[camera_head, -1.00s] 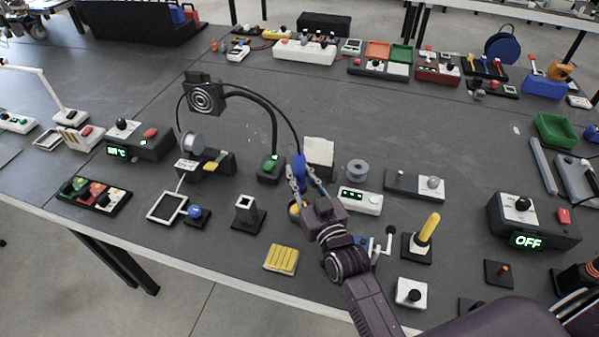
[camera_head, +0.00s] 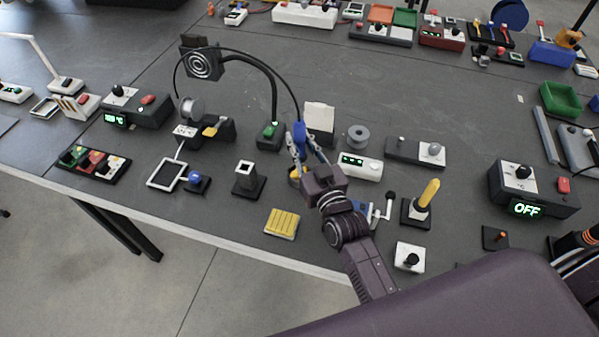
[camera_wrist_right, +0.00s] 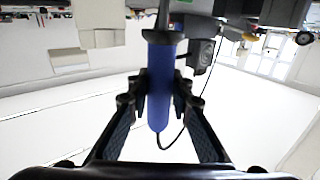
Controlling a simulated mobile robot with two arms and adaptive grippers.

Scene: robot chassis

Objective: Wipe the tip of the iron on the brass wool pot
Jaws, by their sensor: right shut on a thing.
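My right gripper (camera_head: 303,153) is shut on the blue handle of the iron (camera_head: 299,133). The right wrist view also shows the blue handle (camera_wrist_right: 160,85) between the two fingers. The iron's tip is hidden behind the gripper in the head view and cannot be made out in the wrist view. A small round pot with a yellow-gold top, apparently the brass wool pot (camera_head: 294,174), stands just below the gripper in the picture, partly covered by it. I cannot tell whether the tip touches it. My left gripper is not in view.
A black cable arcs up from the iron past the fan (camera_head: 202,64). Close by stand a white-topped block (camera_head: 319,117), a white box with a green display (camera_head: 361,166), a yellow sponge (camera_head: 282,223) and a black stand (camera_head: 247,182).

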